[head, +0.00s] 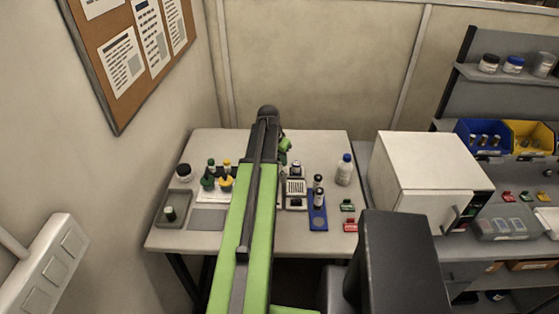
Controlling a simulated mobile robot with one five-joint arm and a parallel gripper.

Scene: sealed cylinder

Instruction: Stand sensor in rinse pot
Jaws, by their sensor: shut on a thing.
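My gripper (285,152) is at the far end of my green and black arm, over the back middle of the table. Only a small green and dark part of it shows beside the arm. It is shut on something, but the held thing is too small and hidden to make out. I cannot pick out the sensor for sure.
A grey tray (180,222) holds a dark green cylinder (170,213). Green and yellow holders (226,183) stand left of my arm. Right of it are a small white device (295,188), a blue rack (318,222) and a white bottle (344,173). A white cabinet (425,160) stands beyond.

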